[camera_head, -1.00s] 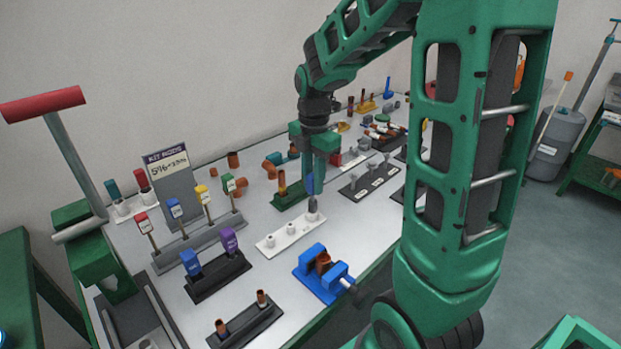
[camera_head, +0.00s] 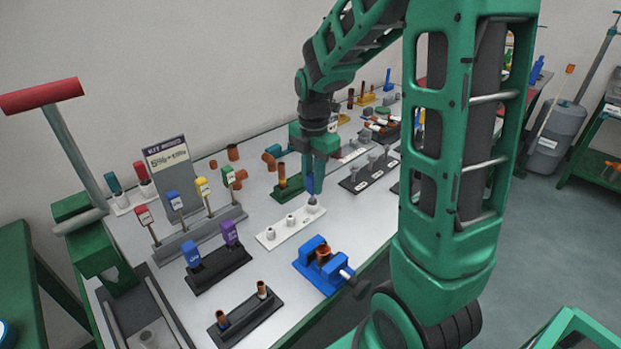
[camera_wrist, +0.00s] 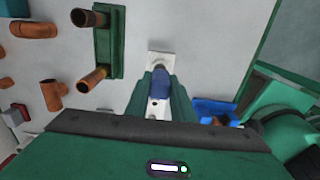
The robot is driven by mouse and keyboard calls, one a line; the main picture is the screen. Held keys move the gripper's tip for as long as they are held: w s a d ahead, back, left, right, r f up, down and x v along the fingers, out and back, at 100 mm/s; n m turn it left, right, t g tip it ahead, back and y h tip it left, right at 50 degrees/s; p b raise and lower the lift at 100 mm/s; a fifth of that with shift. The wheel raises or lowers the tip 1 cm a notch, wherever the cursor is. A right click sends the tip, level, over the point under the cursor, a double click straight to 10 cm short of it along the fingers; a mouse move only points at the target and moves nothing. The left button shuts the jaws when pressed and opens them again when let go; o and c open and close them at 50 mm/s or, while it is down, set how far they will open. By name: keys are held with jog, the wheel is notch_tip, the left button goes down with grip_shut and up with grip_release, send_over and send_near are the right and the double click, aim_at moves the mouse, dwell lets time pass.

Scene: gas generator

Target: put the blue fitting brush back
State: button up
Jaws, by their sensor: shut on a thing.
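My gripper (camera_head: 314,176) is shut on the blue fitting brush (camera_head: 310,186). The brush hangs upright from the fingers with its grey lower end at the right end of the white rack (camera_head: 270,239). I cannot tell whether that end sits in a hole or just above it. In the wrist view the blue handle (camera_wrist: 160,83) shows between the two green fingers, over the white rack (camera_wrist: 158,57). Several pale posts or sockets stand along the rest of the rack.
A blue vise (camera_head: 322,266) stands just in front of the white rack. A green rack with copper pipes (camera_head: 288,187) stands behind it, and a dark rack with grey fittings (camera_head: 368,173) to the right. A black holder with blue and purple pieces (camera_head: 217,268) is at left.

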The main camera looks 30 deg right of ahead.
jog(key=shift+f, duration=0.35)
jog(key=o, duration=1)
notch_tip(320, 180, up, 11)
jog(key=shift+f, duration=0.15)
jog(key=s+d+f+m, duration=0.1)
jog(key=s+m, duration=0.7)
jog(key=m, duration=0.1)
jog(key=s+d+f+m, duration=0.1)
jog(key=s+m, duration=0.7)
jog(key=s+d+f+m, duration=0.1)
jog(key=s+f+m, duration=0.1)
jog(key=s+m, duration=0.7)
jog(key=shift+d+m, duration=0.3)
jog(key=shift+d, duration=0.1)
